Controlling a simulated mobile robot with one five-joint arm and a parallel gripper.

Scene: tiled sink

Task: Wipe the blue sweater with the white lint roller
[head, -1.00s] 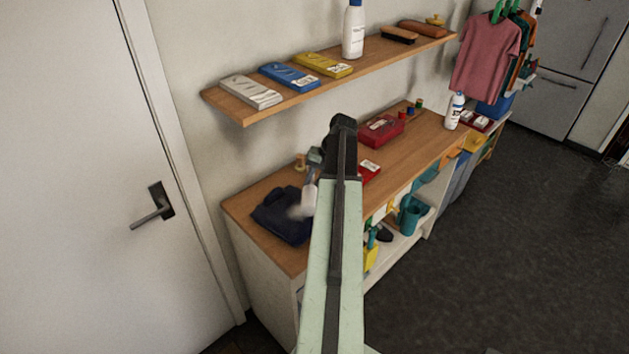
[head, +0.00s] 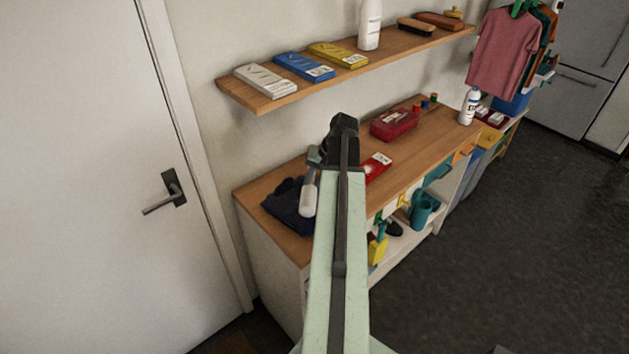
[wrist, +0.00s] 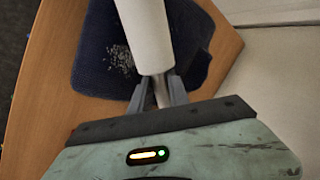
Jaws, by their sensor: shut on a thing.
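The dark blue sweater (head: 286,205) lies folded on the left end of the wooden counter. In the wrist view the sweater (wrist: 98,62) has a patch of pale lint (wrist: 122,60) left of the roller. My gripper (wrist: 160,90) is shut on the handle of the white lint roller (wrist: 146,32). The roller also shows in the head view (head: 309,194), over the sweater's right part. I cannot tell whether the roller touches the cloth. My arm hides the gripper's fingers and part of the sweater in the head view.
On the counter (head: 270,182) are a red packet (head: 378,166), a red case (head: 394,124) and a white bottle (head: 469,106). A wall shelf (head: 262,101) above holds several boxes and a bottle. A white door (head: 80,150) stands left.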

